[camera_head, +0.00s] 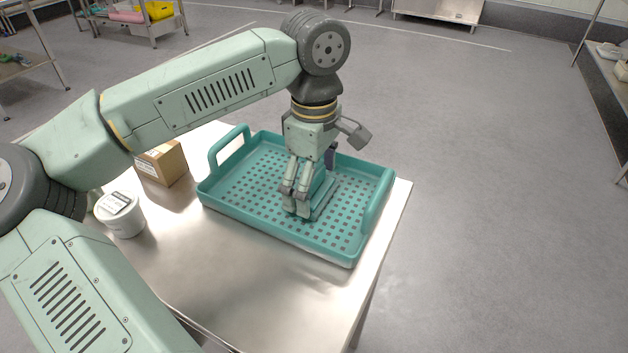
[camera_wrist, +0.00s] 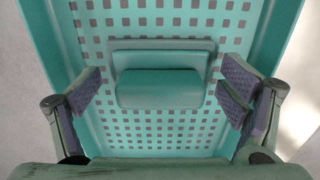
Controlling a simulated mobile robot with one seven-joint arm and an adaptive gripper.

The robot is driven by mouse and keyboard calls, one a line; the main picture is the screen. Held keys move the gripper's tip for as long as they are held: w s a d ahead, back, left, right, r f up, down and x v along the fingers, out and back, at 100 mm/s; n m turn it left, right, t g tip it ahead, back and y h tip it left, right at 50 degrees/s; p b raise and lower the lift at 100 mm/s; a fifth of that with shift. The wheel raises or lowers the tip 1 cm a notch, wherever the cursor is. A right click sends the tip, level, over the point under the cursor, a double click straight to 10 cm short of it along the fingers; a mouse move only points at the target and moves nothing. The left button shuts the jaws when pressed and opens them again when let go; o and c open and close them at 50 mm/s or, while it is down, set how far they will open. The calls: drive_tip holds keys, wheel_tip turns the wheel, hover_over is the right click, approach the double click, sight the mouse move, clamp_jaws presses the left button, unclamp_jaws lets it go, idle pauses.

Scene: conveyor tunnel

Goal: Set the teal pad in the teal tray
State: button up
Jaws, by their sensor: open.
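The teal tray (camera_head: 233,198) lies on a metal table, with a raised handle at each end and a floor full of square holes. The teal pad (camera_head: 324,198) is inside the tray, partly hidden behind my gripper (camera_head: 308,205). In the wrist view the pad (camera_wrist: 158,88) shows a flat base and a rounded raised grip, resting on the perforated tray floor (camera_wrist: 120,130). My gripper (camera_wrist: 165,98) is open, pointing down over the pad. Its fingers stand on either side of the grip, with a visible gap on both sides.
The metal table (camera_head: 240,285) has bare room in front of the tray. A brown cardboard box (camera_head: 163,163) and a white labelled tub (camera_head: 121,214) stand to the tray's left. The table's right edge runs close to the tray. Shelves stand farther off.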

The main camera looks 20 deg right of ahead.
wheel_tip(320, 180, up, 12)
drive_tip(key=shift+r, duration=0.15)
idle(0.3)
